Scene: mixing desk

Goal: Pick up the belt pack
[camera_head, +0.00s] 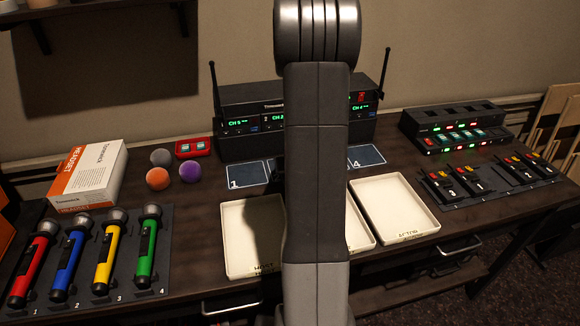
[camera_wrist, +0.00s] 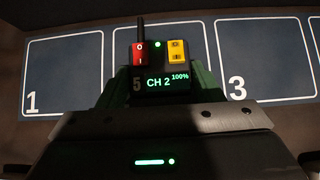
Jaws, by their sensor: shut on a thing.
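A small black belt pack (camera_wrist: 157,57) shows in the wrist view, with a red switch, a yellow block, a short antenna, a green light, the number 5 and a screen reading "CH 2 100%". My gripper (camera_wrist: 158,86) is shut on it, with a finger at each side. The pack appears over the space between the squares marked 1 (camera_wrist: 62,76) and 3 (camera_wrist: 265,60); I cannot tell whether it touches the surface. In the head view my own arm hides the gripper and this pack. Other belt packs (camera_head: 450,184) lie in a rack at the right.
A black receiver (camera_head: 245,134) with two antennas stands behind the numbered squares. Cream trays (camera_head: 400,208) lie in front of them. Flashlights (camera_head: 107,252), colored balls (camera_head: 158,179) and a headset box (camera_head: 90,172) are at left. A charger (camera_head: 455,128) stands at back right.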

